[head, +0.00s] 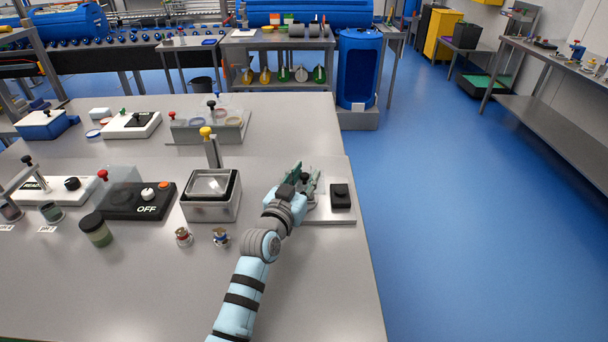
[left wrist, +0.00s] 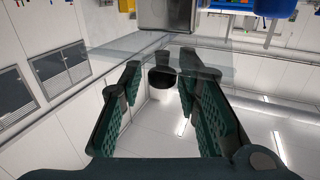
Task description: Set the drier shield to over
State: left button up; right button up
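My left gripper (head: 308,180) is over a grey base plate (head: 325,214) at the right edge of the near table. A dark knob (head: 305,178) shows among its fingers. In the left wrist view, the green-padded fingers (left wrist: 160,66) stand apart, with a black knob (left wrist: 162,76) on a pale stem between them. A gap shows on each side of this knob. A clear, see-through panel (left wrist: 215,62) spans behind the fingers; it may be the drier shield. My gripper and wrist hide much of the device, so I cannot tell the shield's position. My right gripper is not in view.
A black block (head: 341,196) stands on the plate's right. Left of my arm are an open metal box (head: 212,204), a black unit marked OFF (head: 140,202) and two small knobbed pieces (head: 221,237). The table's front middle is clear. Blue floor lies right of its edge.

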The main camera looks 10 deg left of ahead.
pick_arm(q)
jog(key=shift+r, duration=0.1)
jog(key=shift+s, duration=0.15)
jog(key=s+a, duration=0.1)
jog(key=s, duration=1)
jog(key=shift+s+a, duration=0.35)
